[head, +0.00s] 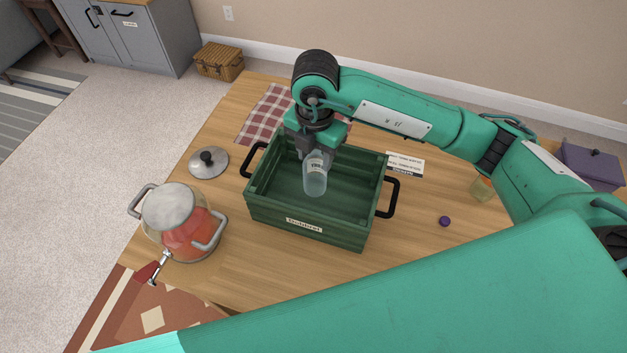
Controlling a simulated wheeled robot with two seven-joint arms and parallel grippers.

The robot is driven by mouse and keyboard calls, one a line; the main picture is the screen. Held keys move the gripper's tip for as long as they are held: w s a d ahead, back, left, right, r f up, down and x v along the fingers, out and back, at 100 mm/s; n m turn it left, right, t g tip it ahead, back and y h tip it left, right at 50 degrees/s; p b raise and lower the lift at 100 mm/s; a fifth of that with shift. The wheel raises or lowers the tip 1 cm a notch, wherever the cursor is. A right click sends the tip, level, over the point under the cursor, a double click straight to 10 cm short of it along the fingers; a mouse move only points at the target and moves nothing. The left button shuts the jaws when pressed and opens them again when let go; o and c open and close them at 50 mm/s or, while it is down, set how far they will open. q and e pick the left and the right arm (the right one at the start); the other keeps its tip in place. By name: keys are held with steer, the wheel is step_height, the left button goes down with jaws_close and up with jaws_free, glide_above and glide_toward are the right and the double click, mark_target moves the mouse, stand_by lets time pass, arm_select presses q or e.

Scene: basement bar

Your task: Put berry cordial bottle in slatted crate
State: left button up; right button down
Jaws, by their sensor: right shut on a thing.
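The slatted crate (285,215) is dark green with black side handles and a white label on its front. It stands on the wooden table. A pale, see-through bottle (315,182) with a small white label, apparently the berry cordial bottle, is over the crate's inside. Its label is too small to read. My right gripper (314,153) points down over the crate and is shut on the bottle's upper part, which the fingers partly hide. The bottle looks upright. I cannot tell whether its base touches the crate's floor. My left gripper is not in view.
A glass pot (184,234) with red contents and a metal tap stands left of the crate. A lid (208,162), checked cloth (266,116), card (405,163), purple cap (444,221) and small yellowish container (482,188) lie around it. A purple box (590,166) is far right.

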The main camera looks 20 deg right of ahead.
mark_target(315, 184)
step_height(315, 184, down, 5)
steer(key=shift+f+p, duration=0.2)
steer(key=shift+p, duration=0.2)
step_height(315, 184, down, 5)
steer(key=shift+f+p, duration=0.1)
steer(key=shift+p, duration=0.35)
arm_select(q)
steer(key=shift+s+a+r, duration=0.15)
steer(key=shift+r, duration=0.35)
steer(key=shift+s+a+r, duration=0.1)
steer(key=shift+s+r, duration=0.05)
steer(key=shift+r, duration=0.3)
arm_select(e)
steer(key=shift+f, duration=0.1)
steer(key=shift+f, duration=0.15)
steer(key=c, duration=0.8)
jaws_free()
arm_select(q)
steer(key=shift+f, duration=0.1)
arm_select(e)
steer(key=shift+o, duration=0.2)
